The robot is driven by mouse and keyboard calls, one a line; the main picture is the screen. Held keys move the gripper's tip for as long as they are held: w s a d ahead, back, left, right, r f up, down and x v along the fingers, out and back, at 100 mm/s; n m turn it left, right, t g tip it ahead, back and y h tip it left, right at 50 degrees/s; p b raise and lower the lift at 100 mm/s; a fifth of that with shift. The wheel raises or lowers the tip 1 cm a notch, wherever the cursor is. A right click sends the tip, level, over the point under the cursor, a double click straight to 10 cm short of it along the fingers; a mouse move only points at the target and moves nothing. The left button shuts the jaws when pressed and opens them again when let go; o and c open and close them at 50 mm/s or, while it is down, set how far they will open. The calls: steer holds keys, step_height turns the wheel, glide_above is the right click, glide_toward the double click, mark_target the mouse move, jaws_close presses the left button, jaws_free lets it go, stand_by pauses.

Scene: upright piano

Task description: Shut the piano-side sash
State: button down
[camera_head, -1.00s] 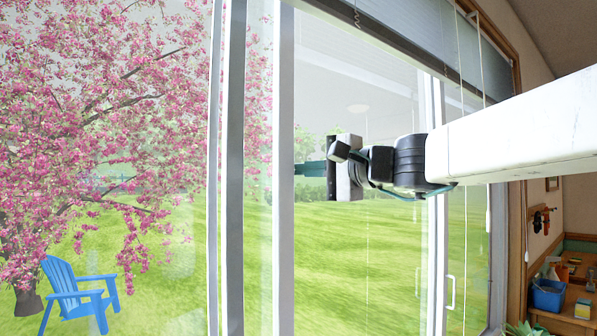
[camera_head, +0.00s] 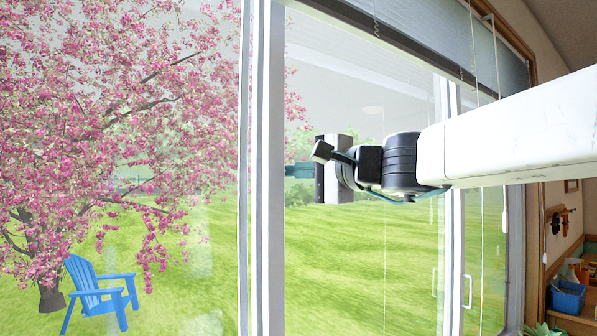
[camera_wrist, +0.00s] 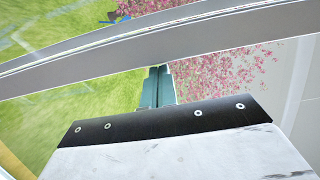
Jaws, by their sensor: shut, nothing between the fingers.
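The large window has a white upright sash stile (camera_head: 272,120) left of my gripper in the head view. It stands right up against another white upright (camera_head: 246,200), with no clear glass gap between them. My gripper (camera_head: 297,170) is shut and empty, pointing left, with its green fingertips at the stile's right edge. In the wrist view, the shut fingers (camera_wrist: 156,88) reach the near edge of the pale frame bar (camera_wrist: 160,40). Whether they touch it or sit just short of it, I cannot tell. No piano is in view.
Another upright (camera_head: 452,220) with white pull handles (camera_head: 467,291) beside it stands to the right. A dark blind (camera_head: 440,40) and hanging cords are above. A wooden shelf with a blue bin (camera_head: 567,297) is at the far right. A blue chair (camera_head: 98,292) is outside.

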steer(key=s+d, duration=0.4)
steer(key=d, duration=0.7)
steer(key=s+d+f+n+g+h, duration=0.1)
steer(key=s+f+n+g+h, duration=0.4)
steer(key=f, duration=0.6)
steer(key=s+d+f+g, duration=0.1)
steer(key=s+f+g, duration=0.1)
steer(key=s+f, duration=0.6)
steer(key=s+d+f+n+g+h, duration=0.3)
steer(key=s+d+f+h, duration=0.5)
steer(key=s+d+f, duration=0.4)
step_height(320, 180, down, 4)
steer(key=shift+s+d+f+g, duration=0.1)
steer(key=shift+s+d+g, duration=0.2)
steer(key=shift+d+g, duration=0.15)
